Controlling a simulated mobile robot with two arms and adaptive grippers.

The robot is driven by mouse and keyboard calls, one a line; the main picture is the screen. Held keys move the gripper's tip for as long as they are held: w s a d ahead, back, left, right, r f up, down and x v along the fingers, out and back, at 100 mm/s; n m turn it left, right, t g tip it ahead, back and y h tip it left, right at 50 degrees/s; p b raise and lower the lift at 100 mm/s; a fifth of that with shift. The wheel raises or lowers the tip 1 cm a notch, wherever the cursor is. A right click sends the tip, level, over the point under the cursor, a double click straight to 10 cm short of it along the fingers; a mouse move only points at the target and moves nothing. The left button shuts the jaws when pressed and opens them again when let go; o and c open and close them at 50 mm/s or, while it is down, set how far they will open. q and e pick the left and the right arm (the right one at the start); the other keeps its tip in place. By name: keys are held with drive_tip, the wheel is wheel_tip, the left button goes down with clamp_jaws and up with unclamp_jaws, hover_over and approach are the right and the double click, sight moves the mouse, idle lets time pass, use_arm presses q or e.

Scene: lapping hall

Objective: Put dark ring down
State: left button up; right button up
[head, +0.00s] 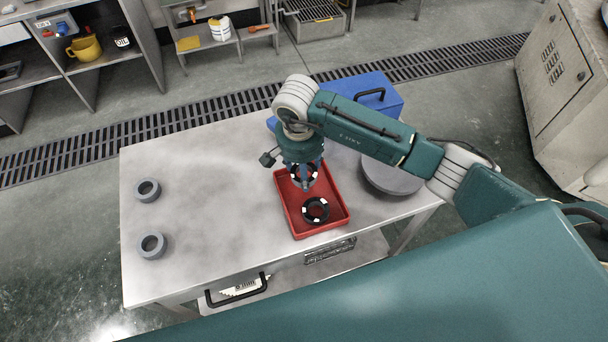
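My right gripper (305,182) points down over the red tray (335,226) on the metal table. A dark ring with white marks (303,174) is at its fingers, partly hidden by them. The fingers appear shut on this ring; I cannot tell whether it touches the tray floor. A second dark ring with white marks (316,210) lies flat in the near part of the tray, just in front of the gripper. My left gripper is out of view.
Two grey rings (147,190) (151,245) lie on the table's left side. A blue case (379,87) stands behind my arm. A round grey disc (391,180) lies right of the tray. The table's middle left (215,210) is clear.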

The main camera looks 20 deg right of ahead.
wheel_tip(320, 180, down, 4)
drive_tip(key=shift+r+p, duration=0.15)
drive_tip(key=shift+p, duration=0.25)
drive_tip(key=shift+f, duration=0.2)
drive_tip(key=shift+f+b, duration=0.15)
drive_tip(key=shift+b, duration=0.15)
drive_tip(key=o, duration=1)
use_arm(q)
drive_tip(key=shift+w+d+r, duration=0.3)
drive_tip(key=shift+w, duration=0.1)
